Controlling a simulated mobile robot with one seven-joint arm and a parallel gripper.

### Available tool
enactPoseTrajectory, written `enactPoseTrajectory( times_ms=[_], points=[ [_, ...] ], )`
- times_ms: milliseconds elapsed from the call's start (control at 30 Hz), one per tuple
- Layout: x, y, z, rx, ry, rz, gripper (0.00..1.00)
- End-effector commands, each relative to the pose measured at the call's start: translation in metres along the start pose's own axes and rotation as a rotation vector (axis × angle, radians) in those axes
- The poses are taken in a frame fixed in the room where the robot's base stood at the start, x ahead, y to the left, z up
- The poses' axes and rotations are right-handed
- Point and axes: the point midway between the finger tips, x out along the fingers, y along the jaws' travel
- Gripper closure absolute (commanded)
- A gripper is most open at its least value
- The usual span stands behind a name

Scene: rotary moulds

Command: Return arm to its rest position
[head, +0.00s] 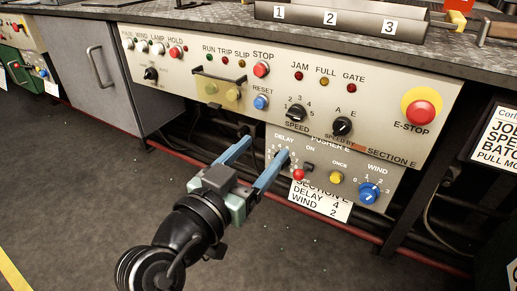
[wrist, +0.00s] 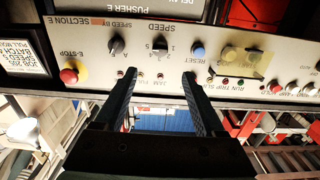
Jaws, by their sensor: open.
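My gripper (head: 265,147) is open, with its two blue fingers apart and nothing between them. In the head view it is in front of the lower control panel, and its right finger overlaps the delay dial. In the wrist view the gripper (wrist: 158,73) points towards the upper panel, which appears upside down. Between and beyond the fingertips are the speed knob (wrist: 161,46) and the row of small lamps. I cannot tell whether a fingertip touches the panel. My arm reaches up from the bottom of the head view.
The panel carries a red E-stop (head: 421,112), a blue reset button (head: 261,102), a blue wind knob (head: 369,193) and a yellow button (head: 336,177). A paper label (head: 320,203) hangs below. A grey cabinet (head: 100,70) stands left. The dark floor (head: 90,190) at left is clear.

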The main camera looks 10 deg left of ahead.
Motion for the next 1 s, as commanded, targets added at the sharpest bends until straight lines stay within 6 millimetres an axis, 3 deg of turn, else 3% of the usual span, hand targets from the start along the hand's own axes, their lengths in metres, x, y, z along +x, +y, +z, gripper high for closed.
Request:
enactPoseTrajectory(
  times_ms=[333,467,567,733,867,1000],
  points=[
    [0.000,0.000,0.000,0.000,0.000,0.000,0.29],
    [0.005,0.003,-0.028,0.026,0.021,-0.026,0.29],
    [0.011,0.009,-0.083,0.071,0.078,-0.085,0.29],
    [0.002,0.030,-0.210,0.137,0.280,-0.216,0.29],
    [-0.025,0.054,-0.303,0.157,0.481,-0.293,0.29],
    [-0.075,0.083,-0.394,0.152,0.726,-0.352,0.29]
  ],
)
